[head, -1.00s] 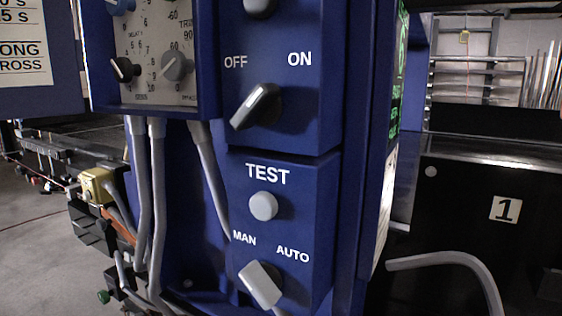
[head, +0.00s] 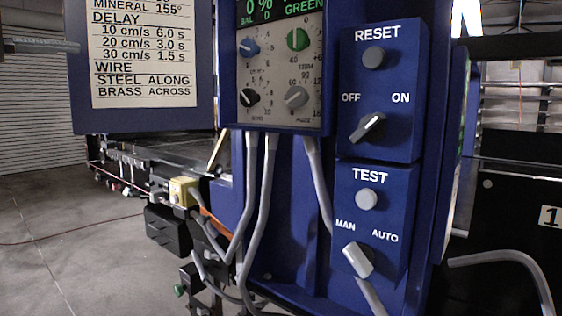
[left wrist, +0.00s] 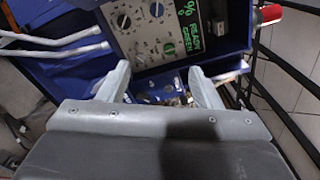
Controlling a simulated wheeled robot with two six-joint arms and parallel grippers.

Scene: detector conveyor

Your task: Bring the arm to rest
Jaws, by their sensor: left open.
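My left gripper (left wrist: 161,82) shows in the left wrist view with its two fingers apart and nothing between them. Beyond the fingertips is the blue control box's dial panel (left wrist: 140,32), with knobs and a green-lettered display (left wrist: 192,28) reading READY and GREEN. In the head view the same dial panel (head: 272,72) has blue, green, black and grey knobs. Whether the fingers touch the box is not clear. My right gripper is in neither view.
A blue switch column carries RESET (head: 373,57), an OFF/ON switch (head: 368,128), TEST (head: 367,199) and a MAN/AUTO switch (head: 357,259). Grey conduits (head: 262,200) hang below the panel. A label board (head: 143,105) is at upper left. Open floor (head: 70,240) lies at lower left.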

